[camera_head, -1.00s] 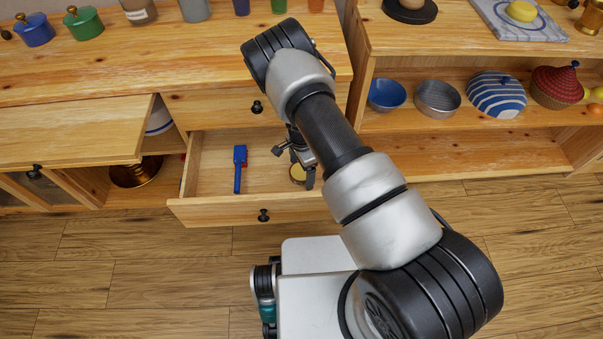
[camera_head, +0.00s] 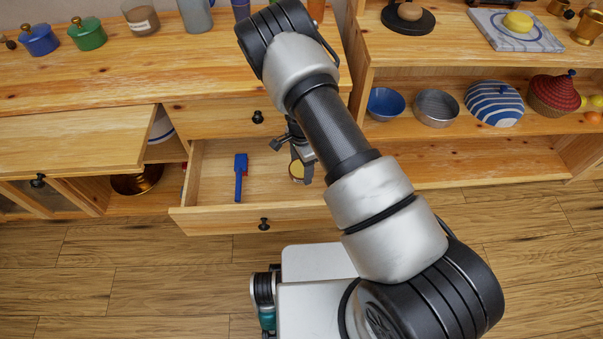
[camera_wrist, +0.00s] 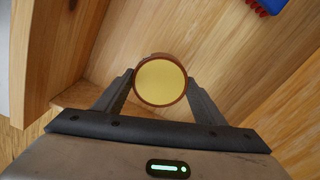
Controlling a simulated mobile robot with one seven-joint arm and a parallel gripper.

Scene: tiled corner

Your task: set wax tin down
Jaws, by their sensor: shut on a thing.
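The wax tin (camera_wrist: 161,82) is a small round tin with a yellow top and a brown rim. In the wrist view it sits between the two fingers of my gripper (camera_wrist: 160,88), which are shut on it. In the head view the tin (camera_head: 297,171) shows at my gripper (camera_head: 300,172), over the right part of the open drawer (camera_head: 215,180); the arm partly hides this area. I cannot tell whether the tin touches the drawer floor.
A blue brush (camera_head: 241,177) with red on its side lies in the drawer, left of my gripper. The drawer front (camera_head: 240,219) and side walls stand close around. Bowls (camera_head: 386,104) stand on the shelf at right.

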